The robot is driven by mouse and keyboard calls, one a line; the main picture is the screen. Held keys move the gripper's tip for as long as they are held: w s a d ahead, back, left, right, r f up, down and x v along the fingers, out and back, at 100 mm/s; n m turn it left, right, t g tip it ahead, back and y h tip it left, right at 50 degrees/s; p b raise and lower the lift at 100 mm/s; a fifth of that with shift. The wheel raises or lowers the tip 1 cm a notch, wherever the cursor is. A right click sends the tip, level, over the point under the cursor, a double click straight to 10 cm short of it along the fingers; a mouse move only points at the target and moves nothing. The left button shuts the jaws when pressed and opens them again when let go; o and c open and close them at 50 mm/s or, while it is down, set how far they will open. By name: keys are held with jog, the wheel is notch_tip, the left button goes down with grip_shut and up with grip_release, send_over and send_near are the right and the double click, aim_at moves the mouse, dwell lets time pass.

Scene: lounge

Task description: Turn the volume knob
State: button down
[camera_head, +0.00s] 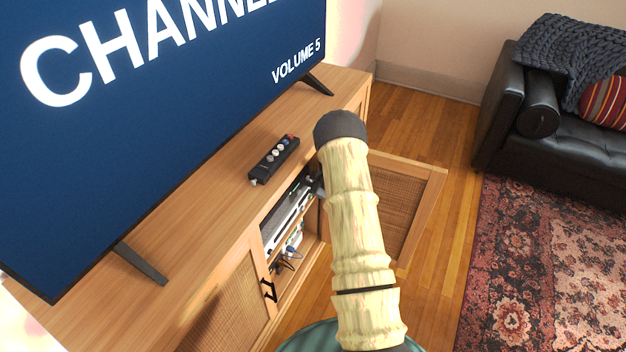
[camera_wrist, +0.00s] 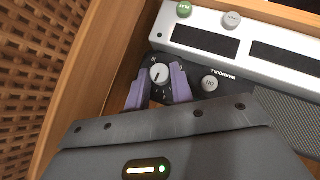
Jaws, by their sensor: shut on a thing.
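The volume knob (camera_wrist: 159,74) is a small white round knob with a dark pointer line. It is on the front of a black device (camera_wrist: 192,72) in the wrist view. My gripper's two purple fingers (camera_wrist: 161,85) are on either side of the knob, shut on it. In the head view my arm covers the knob and most of my gripper. The TV (camera_head: 150,110) shows "CHANNEL" and "VOLUME 5" in white on blue.
A silver device (camera_wrist: 232,44) with green and grey buttons sits beside the black one. A grey "ON" button (camera_wrist: 210,83) is right of the knob. The wooden cabinet (camera_head: 215,215) has its woven door (camera_head: 392,205) open.

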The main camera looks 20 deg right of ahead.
jog(key=c, duration=1.2)
grip_release()
jog(key=p+v, duration=0.1)
jog(key=v, duration=1.6)
jog(key=shift+s+p, duration=0.2)
jog(key=shift+p, duration=0.2)
jog(key=shift+r, duration=0.1)
